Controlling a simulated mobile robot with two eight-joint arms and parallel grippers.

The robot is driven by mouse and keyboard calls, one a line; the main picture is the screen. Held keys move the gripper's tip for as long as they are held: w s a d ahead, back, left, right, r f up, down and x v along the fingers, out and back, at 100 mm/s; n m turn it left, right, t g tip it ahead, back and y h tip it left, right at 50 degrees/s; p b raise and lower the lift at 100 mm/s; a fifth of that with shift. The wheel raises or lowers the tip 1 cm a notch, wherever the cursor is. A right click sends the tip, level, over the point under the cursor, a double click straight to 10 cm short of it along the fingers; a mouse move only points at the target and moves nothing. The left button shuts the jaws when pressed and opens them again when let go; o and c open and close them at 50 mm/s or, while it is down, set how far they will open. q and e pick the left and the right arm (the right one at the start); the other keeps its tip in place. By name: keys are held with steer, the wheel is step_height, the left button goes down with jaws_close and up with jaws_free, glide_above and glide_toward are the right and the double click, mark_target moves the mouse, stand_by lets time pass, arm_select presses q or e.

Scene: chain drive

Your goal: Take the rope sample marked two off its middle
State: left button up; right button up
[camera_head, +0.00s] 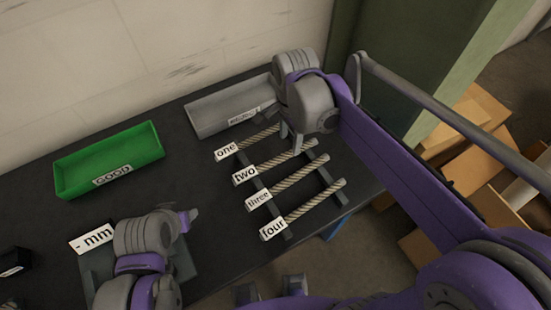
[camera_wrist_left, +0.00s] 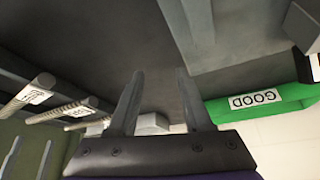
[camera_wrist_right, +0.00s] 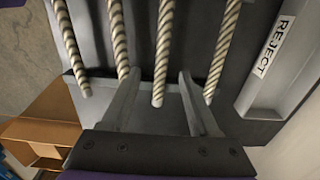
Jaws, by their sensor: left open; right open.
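Rope sample two (camera_head: 277,163), a pale twisted rope labelled "two" (camera_head: 245,176), lies across the dark rack bars between samples one (camera_head: 262,136) and three (camera_head: 298,179). My right gripper (camera_head: 291,138) is open above the rack, near samples one and two. In the right wrist view its fingers (camera_wrist_right: 160,100) stand either side of rope two (camera_wrist_right: 163,50); I cannot tell their height over it. Rope one (camera_wrist_right: 222,45) passes outside the right finger. My left gripper (camera_head: 191,215) is small in the head view; in the left wrist view its fingers (camera_wrist_left: 157,95) are open and empty.
Sample four (camera_head: 312,210) lies nearest on the rack. A grey reject tray (camera_head: 205,117) stands behind the rack, and a green GOOD tray (camera_head: 75,178) at the left. A "- mm" sign (camera_head: 92,237) stands near my left arm. Cardboard boxes (camera_head: 470,160) lie beyond the table's right edge.

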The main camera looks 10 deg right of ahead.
mark_target(289, 152)
steer(key=f, duration=0.6)
steer(key=shift+w+d, duration=0.1)
steer(key=shift+w, duration=0.1)
jaws_close()
stand_by(1.2)
